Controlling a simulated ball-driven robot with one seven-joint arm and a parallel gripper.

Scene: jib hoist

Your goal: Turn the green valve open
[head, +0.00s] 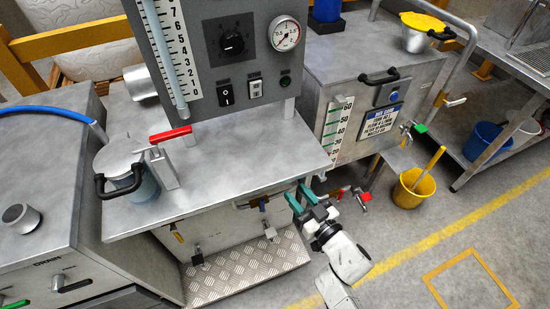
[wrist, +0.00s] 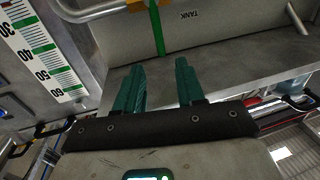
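My gripper (head: 298,194) is at the front right corner of the steel bench, its teal fingers pointing toward the bench front. In the wrist view the two fingers (wrist: 158,68) are apart with nothing seen between them. A narrow green bar (wrist: 157,30), which looks like a valve lever, stands just beyond the fingertips, in line with the gap. I cannot tell its depth or see its pivot. In the head view it cannot be made out behind my gripper. Another green handle (head: 420,127) shows on the right tank, and a green one (head: 14,303) at the lower left.
A red-handled valve (head: 361,196) is close to the right of my gripper. The bench front has a yellow lever (head: 177,234) and a blue lever (head: 264,203). A yellow bucket (head: 413,188) stands on the floor at the right.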

